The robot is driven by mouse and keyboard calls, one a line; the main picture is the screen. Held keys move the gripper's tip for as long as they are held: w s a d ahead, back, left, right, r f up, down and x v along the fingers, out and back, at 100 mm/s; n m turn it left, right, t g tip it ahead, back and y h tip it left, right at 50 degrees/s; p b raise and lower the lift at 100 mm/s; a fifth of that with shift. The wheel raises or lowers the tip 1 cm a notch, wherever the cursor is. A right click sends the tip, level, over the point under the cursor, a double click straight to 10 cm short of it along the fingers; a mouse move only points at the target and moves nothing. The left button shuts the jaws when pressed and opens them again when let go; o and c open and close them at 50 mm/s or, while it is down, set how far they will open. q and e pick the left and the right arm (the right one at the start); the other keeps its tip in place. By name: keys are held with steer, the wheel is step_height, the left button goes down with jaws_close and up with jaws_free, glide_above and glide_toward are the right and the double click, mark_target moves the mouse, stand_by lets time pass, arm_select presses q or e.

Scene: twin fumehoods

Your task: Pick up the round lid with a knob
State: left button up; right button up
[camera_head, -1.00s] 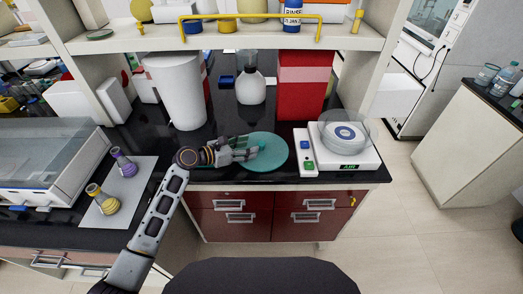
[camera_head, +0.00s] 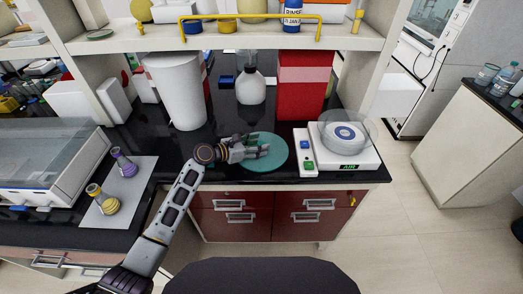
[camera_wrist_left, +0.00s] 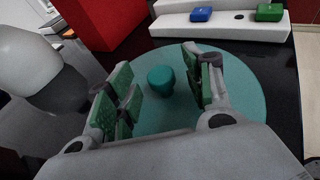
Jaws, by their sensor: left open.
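The round lid (camera_head: 277,160) is a flat teal disc lying on the black benchtop, left of the balance. Its knob (camera_wrist_left: 161,79) is a short, darker teal stub and shows in the left wrist view; the lid's disc (camera_wrist_left: 247,90) spreads around it. My left gripper (camera_head: 262,150) is over the lid in the head view. In the left wrist view the left gripper (camera_wrist_left: 160,88) is open, with its green finger pads on either side of the knob and a gap on both sides. My right gripper is not in view.
A balance (camera_head: 340,159) stands just right of the lid. A red box (camera_head: 302,90), a white bottle (camera_head: 250,88) and a white cylinder (camera_head: 176,97) stand behind. Two flasks (camera_head: 103,199) are on a pale mat at left. The bench's front edge is close to the lid.

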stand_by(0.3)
arm_select(q)
jaws_close()
steer(key=shift+r, duration=0.1)
step_height(320, 180, up, 10)
steer(key=shift+p, duration=0.4)
stand_by(0.5)
stand_by(0.4)
